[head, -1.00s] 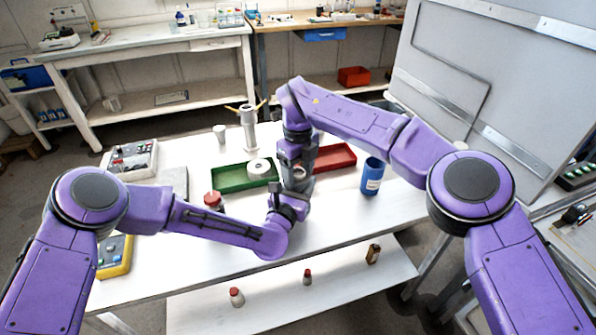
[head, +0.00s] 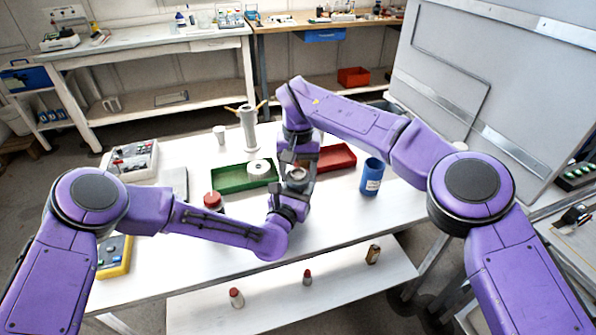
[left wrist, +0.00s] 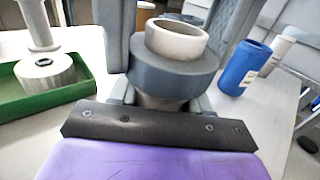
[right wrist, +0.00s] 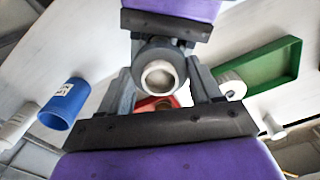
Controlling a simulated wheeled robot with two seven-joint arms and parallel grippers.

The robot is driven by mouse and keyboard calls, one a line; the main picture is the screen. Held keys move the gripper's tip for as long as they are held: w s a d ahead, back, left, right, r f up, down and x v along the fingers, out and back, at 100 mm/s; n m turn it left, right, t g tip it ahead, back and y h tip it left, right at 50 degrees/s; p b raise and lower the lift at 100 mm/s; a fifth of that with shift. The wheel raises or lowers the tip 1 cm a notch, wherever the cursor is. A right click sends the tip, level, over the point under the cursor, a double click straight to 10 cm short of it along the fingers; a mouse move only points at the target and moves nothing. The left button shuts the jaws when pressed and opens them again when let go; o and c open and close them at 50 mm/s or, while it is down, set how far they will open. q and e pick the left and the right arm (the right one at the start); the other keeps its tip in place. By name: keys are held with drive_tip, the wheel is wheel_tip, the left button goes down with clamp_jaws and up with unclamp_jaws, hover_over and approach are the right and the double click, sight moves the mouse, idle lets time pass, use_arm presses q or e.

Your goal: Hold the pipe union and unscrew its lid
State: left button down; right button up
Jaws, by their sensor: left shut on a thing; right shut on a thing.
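The pipe union (head: 297,175) is between my two grippers above the white table. In the left wrist view it shows a dark grey collar (left wrist: 175,75) with a pale ring (left wrist: 177,40) standing out of its top. In the right wrist view the pale ring (right wrist: 158,75) faces the camera. My left gripper (head: 293,193) is shut on the union from the near side, lower down. My right gripper (head: 298,166) comes from the far side and is shut on the union, its fingers on either side. The exact finger contacts are partly hidden.
Behind the grippers are a green tray (head: 228,187) holding a pale round part (head: 259,168) and a red tray (head: 336,164). A tall grey stand (head: 249,128) is at the back.

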drive_tip(key=shift+w, duration=0.1)
drive_tip(key=o, duration=1.2)
